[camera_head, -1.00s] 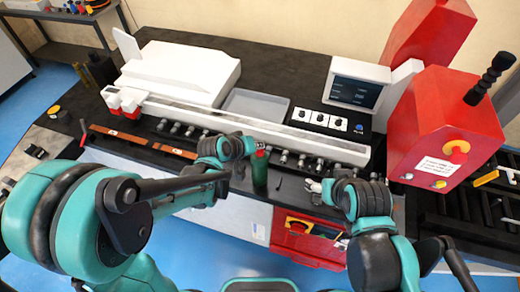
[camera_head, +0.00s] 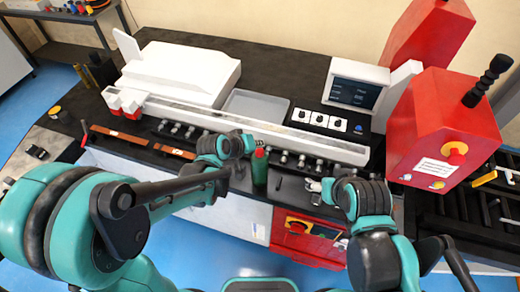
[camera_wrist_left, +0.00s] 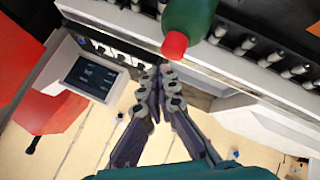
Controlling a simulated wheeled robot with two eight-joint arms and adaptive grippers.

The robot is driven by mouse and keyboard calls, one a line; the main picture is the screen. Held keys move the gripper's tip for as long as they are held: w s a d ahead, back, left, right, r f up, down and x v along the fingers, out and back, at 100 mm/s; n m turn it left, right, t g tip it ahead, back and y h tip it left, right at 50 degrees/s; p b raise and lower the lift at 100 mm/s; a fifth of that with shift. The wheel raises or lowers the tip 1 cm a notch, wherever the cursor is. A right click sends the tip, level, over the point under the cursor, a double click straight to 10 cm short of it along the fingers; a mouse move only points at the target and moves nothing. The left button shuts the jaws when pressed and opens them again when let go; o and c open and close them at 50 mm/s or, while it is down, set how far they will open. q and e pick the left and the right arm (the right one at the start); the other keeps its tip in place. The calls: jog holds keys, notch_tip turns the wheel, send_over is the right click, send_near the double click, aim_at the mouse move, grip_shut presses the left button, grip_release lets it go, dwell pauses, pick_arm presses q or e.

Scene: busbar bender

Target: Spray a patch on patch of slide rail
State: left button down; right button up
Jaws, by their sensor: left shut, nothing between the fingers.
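A green spray can with a red cap (camera_head: 260,168) stands upright at the front edge of the bender bench. My left gripper (camera_head: 250,141) is right beside the can's top in the head view. In the left wrist view, its fingertips (camera_wrist_left: 160,72) are together and empty, close to the red cap (camera_wrist_left: 175,45) of the can. The long pale slide rail (camera_head: 285,135) runs across the bench behind the can. My right gripper (camera_head: 313,186) is to the right of the can, near the bench front; its fingers are too small to read.
A row of metal rollers lines the rail's front. A grey tray (camera_head: 256,106) and a monitor (camera_head: 354,92) stand behind it. A large red machine head (camera_head: 444,125) rises on the right. Orange-brown bars (camera_head: 118,135) lie at the left.

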aim_at(258, 152)
pick_arm(q)
notch_tip(258, 152, up, 6)
jog(key=p, duration=0.4)
pick_arm(e)
notch_tip(258, 152, up, 5)
jog(key=shift+f, duration=0.2)
grip_shut()
dwell(1.3)
